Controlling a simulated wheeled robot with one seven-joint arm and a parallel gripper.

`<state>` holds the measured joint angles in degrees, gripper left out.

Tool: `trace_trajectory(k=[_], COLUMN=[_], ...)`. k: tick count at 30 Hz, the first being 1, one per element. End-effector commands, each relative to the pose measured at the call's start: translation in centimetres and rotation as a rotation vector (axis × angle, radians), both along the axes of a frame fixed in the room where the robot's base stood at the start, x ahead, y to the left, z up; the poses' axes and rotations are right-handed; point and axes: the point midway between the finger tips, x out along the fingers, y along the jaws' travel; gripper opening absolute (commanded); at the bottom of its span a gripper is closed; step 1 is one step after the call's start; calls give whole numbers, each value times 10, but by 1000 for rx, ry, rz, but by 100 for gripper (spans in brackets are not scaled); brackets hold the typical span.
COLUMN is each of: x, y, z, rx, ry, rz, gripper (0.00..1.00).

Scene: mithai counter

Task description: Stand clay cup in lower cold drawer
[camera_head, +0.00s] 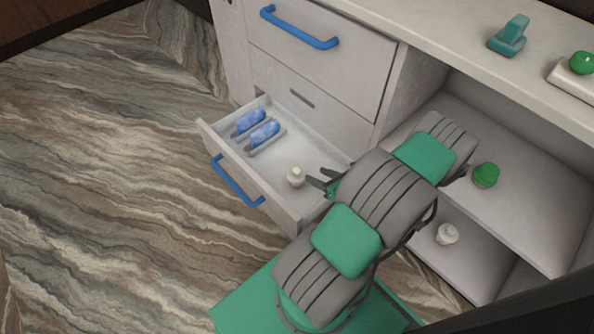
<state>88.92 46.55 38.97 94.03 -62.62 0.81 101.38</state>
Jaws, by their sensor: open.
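The lower drawer (290,216) is pulled out from the cabinet, its blue handle (237,181) facing left. A small whitish cup (296,177) stands inside it, towards the right side of the front part. My gripper (320,184) is just right of the cup, open, with its fingers pointing left; a small gap shows between fingertips and cup. Part of the gripper and the drawer's right side are hidden by my arm. A second whitish cup-like item (447,234) sits on the lower open shelf at the right.
Two blue packs on small trays (264,134) lie in the drawer's left part. The shut upper drawer (320,60) is above. A green item (486,175) sits on the upper shelf. A teal device (509,36) and a green-topped item (581,63) stand on the counter.

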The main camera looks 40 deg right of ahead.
Motion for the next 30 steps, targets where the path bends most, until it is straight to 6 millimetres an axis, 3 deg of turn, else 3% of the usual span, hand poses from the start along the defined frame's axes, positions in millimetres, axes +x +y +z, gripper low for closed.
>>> trace_trajectory(k=[2,5,8,13,16,18,21,23,24,30], x=[2,20,49,75,67,52,21,4,-6,-22], y=[2,18,55,148,205,241,279,293,299,307], z=[2,16,43,113,162,196,235,250,257,267], rx=[-19,-140,-390,-937,-1258,-1470,-1714,-1815,1848,1763], ry=[8,53,127,179,141,84,-19,-81,115,164], rz=[25,195,544,1312,1749,2028,2346,2479,-2521,-2412], gripper=[49,49,49,49,49,49,49,49,49,49])
